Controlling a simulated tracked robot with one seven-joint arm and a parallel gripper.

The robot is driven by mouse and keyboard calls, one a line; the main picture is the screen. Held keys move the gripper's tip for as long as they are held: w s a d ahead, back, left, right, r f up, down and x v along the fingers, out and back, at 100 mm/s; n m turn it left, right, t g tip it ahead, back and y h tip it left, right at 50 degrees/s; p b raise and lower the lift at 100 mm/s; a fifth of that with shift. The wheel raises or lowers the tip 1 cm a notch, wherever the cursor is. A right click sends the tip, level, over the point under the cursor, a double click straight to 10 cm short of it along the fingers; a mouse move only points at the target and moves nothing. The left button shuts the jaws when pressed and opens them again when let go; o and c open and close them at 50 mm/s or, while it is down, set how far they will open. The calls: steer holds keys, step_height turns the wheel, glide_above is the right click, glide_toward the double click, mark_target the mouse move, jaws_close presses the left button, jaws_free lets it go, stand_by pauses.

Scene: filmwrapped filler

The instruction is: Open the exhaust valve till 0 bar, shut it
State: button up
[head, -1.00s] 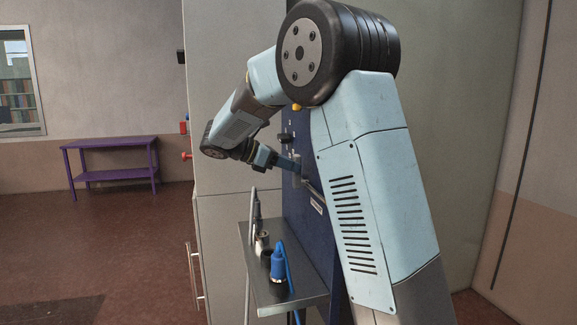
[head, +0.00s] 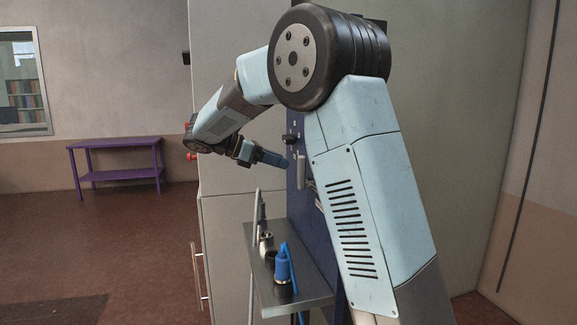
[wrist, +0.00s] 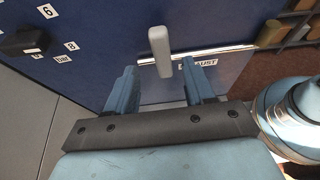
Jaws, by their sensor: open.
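The exhaust valve's pale grey lever (wrist: 160,50) stands out from the blue panel, its long side nearly upright in the wrist view. It also shows in the head view (head: 301,172). The EXHAUST label (wrist: 205,62) is beside it, partly covered by a finger. My gripper (wrist: 159,67) is open, its blue fingers on either side of the lever in the picture. In the head view my gripper (head: 287,162) appears just short of the lever, apart from it. A black pointer or knob (wrist: 22,42) sits by the printed marks 6, 8 and bar; the exact reading is unclear.
A metal shelf (head: 262,296) below the panel holds a blue-topped bottle (head: 283,270) and a small white-and-dark item (head: 266,243). A grey cabinet (head: 222,215) stands left of the panel. A purple table (head: 115,145) is farther back.

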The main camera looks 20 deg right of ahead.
steer(key=v, duration=0.8)
steer(key=shift+a+f, duration=0.1)
